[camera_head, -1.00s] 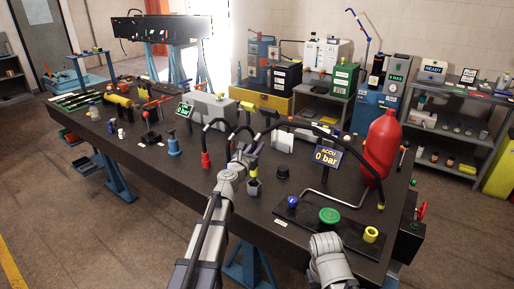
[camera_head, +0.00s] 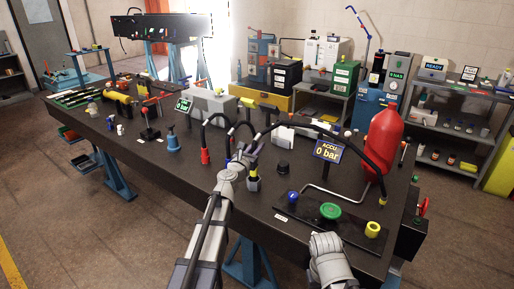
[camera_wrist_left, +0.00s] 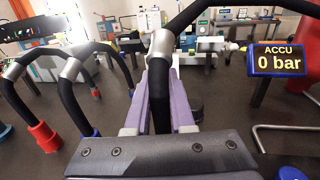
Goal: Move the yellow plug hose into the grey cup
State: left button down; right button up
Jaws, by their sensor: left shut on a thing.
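My left gripper (camera_head: 250,156) is shut on the black yellow plug hose (camera_head: 308,122). In the left wrist view the hose (camera_wrist_left: 160,92) runs down between the purple fingers (camera_wrist_left: 161,100). From the gripper the hose arches right to a yellow end (camera_head: 383,199) on the bench. The grey cup (camera_head: 253,185) stands just below the gripper, with a bit of yellow showing at its top. I cannot tell how deep the held end sits there. The cup is hidden in the left wrist view. My right arm shows at the lower right; its gripper is not in view.
Hoses with a red plug (camera_head: 205,156) and a blue plug (camera_wrist_left: 95,133) stand left of the gripper. The ACCU display (camera_head: 328,150), the red accumulator (camera_head: 383,140) and a plate with a green knob (camera_head: 330,211) are to the right. A dark round knob (camera_head: 283,168) stands near the cup.

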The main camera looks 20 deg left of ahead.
pick_arm(q)
jog(key=shift+f+b, duration=1.3)
jog(key=shift+f, duration=0.05)
jog(key=c, duration=0.7)
grip_release()
jog(key=shift+s, duration=0.1)
jog(key=s+a, duration=0.1)
jog(key=s, duration=0.6)
jog(key=shift+s, duration=0.25)
jog(key=shift+a, duration=0.1)
